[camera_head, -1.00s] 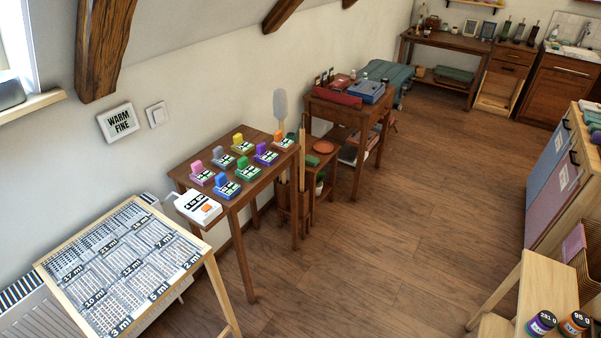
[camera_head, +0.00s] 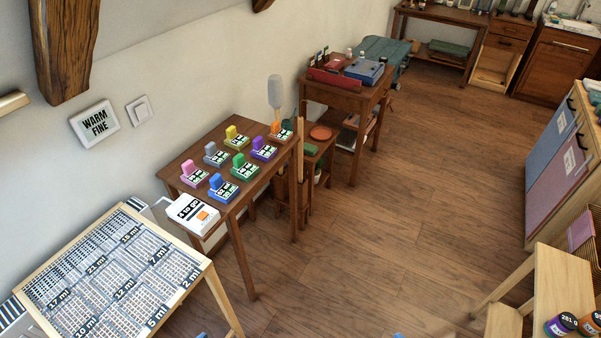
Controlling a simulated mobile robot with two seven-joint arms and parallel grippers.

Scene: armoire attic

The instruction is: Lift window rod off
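A thin upright wooden rod (camera_head: 300,160) stands at the right front corner of the small brown table, in or beside a wooden stand. I cannot tell for sure that it is the window rod. A pale grey paddle-shaped tool (camera_head: 274,92) stands upright behind it. The lower ends of both are partly hidden by the table and stand. Neither gripper is recognisable in the head view. Only tiny blue bits show at the bottom edge, and I cannot tell what they belong to.
A slanted chart board (camera_head: 28,283) stands at the lower left. A pale wooden stand with jars (camera_head: 561,325) is at the lower right. The wooden floor (camera_head: 400,220) between is clear.

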